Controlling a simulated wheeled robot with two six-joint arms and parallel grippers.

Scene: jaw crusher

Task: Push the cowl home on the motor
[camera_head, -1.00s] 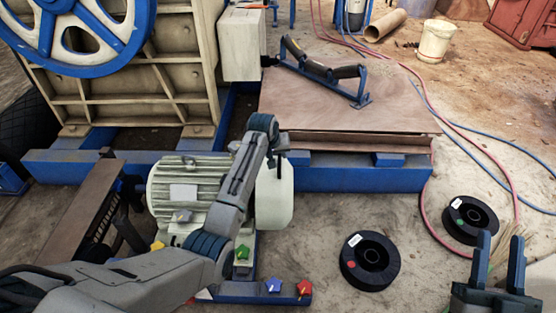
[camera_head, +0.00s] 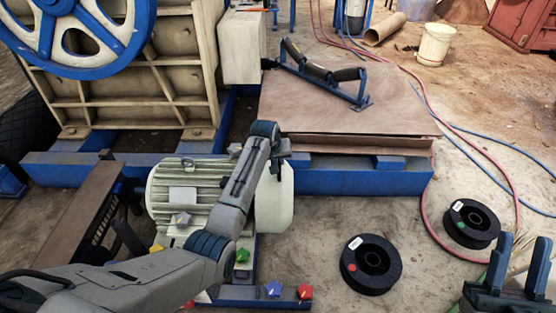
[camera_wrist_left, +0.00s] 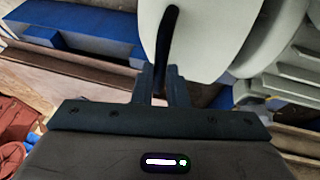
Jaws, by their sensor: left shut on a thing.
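The motor (camera_head: 170,205) is a pale, finned machine on a blue base, left of centre in the head view. The cowl (camera_head: 277,198) is a smooth pale round cover at its right end, upright and roughly in line with it. The wrist view shows the cowl (camera_wrist_left: 193,35) with a dark bar handle (camera_wrist_left: 165,50), and the motor's fins at right. My left gripper (camera_wrist_left: 163,85) is shut on that handle; its fingertips are mostly hidden in the head view. My arm hides the joint between cowl and motor, so any gap cannot be judged. My right gripper (camera_head: 521,265) is open and empty at lower right.
Coloured knobs, including a green (camera_head: 243,255), a blue (camera_head: 273,289) and a red one (camera_head: 304,292), sit around the motor base. Two black spools (camera_head: 370,264) (camera_head: 471,223) lie on the floor. A blue beam (camera_head: 345,180) runs behind.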

